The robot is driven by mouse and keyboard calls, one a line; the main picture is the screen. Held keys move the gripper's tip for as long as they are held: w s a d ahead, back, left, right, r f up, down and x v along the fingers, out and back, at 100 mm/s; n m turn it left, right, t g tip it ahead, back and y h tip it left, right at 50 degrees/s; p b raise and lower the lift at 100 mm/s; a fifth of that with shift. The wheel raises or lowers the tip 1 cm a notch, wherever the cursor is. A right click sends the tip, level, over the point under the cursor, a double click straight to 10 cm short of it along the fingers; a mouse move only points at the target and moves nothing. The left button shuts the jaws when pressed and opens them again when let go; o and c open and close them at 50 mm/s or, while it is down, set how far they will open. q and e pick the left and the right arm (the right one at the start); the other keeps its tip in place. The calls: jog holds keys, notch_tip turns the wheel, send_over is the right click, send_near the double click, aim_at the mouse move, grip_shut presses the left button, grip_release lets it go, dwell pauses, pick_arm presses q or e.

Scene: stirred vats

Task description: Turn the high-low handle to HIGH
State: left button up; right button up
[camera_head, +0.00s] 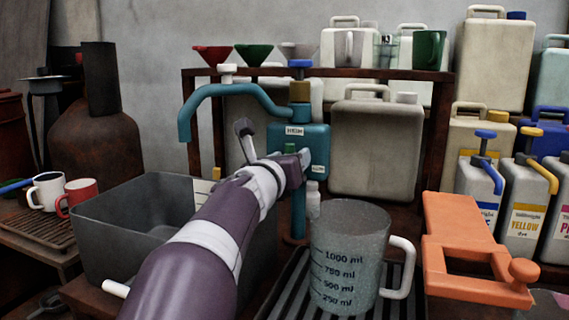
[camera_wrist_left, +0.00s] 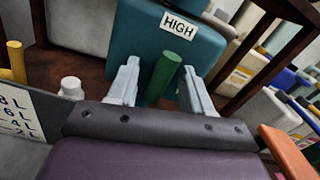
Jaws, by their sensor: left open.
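The teal dispenser body (camera_head: 312,160) stands at the middle, with a curved spout to the left and a white HIGH label (camera_head: 294,131) on its front. The label also shows in the left wrist view (camera_wrist_left: 178,27). A green handle (camera_wrist_left: 163,76) sticks out below the label toward my wrist camera; in the head view only a small green part (camera_head: 290,147) shows above my gripper. My left gripper (camera_wrist_left: 159,70) is open, with one pale finger on each side of the green handle. I cannot tell whether either finger touches it. My right gripper is not in view.
A grey open vat (camera_head: 120,215) stands left of my arm. A measuring jug (camera_head: 345,255) sits on a ribbed tray to the right, beside an orange object (camera_head: 460,240). Behind are a wooden rack (camera_head: 440,120) and several canisters. Mugs (camera_head: 48,192) stand at far left.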

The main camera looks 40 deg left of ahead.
pick_arm(q)
jog(key=p+v, duration=0.2)
jog(key=v, duration=1)
jog(key=shift+s, duration=0.25)
